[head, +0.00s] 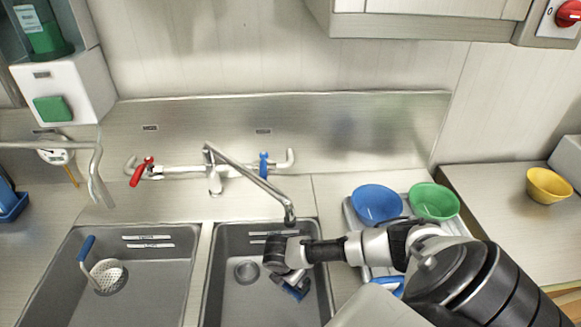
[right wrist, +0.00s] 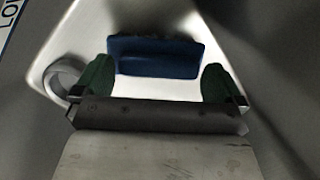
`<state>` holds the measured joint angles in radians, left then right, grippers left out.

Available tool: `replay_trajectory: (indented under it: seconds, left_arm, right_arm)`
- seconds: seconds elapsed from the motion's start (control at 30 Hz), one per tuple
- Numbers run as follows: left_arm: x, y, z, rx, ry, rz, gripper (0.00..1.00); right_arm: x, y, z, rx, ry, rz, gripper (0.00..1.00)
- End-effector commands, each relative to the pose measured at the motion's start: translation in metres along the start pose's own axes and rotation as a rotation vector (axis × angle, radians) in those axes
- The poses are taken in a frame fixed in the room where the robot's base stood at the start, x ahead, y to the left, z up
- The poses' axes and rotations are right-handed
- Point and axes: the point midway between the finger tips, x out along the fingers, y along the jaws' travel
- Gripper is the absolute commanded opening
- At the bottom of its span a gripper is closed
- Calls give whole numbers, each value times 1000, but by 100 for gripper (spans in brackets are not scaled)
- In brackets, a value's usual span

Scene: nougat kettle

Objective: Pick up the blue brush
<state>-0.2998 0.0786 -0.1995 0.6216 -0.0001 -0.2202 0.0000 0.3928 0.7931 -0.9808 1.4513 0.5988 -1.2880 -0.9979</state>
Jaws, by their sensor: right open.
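The blue brush (head: 300,283) is low in the right sink basin, partly hidden by my right gripper (head: 291,279). In the right wrist view, the brush (right wrist: 155,57) shows as a dark blue block lying across the gap, just beyond the fingertips. My right gripper (right wrist: 158,82) is open, with a dark green fingertip on either side and the brush not clasped. Whether a finger touches the brush I cannot tell. My left gripper is not in view.
The right sink basin (head: 222,302) has steep walls around my right gripper. A faucet spout (head: 250,178) hangs over its back edge. A blue-handled skimmer (head: 106,274) is in the left basin. A blue bowl (head: 376,203) and green bowl (head: 434,201) stand right.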

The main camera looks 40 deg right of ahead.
Motion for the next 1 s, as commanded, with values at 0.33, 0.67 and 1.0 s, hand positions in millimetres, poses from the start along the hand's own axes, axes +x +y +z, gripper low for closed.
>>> replay_trajectory:
  seconds: [0.33,0.67,1.0]
  left_arm:
    - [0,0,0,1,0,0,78]
    - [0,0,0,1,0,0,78]
    - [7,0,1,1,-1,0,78]
  right_arm:
    - [1,0,0,-1,0,0,79]
    - [0,0,0,0,0,1,54]
    - [-11,-3,-1,-3,2,0,54]
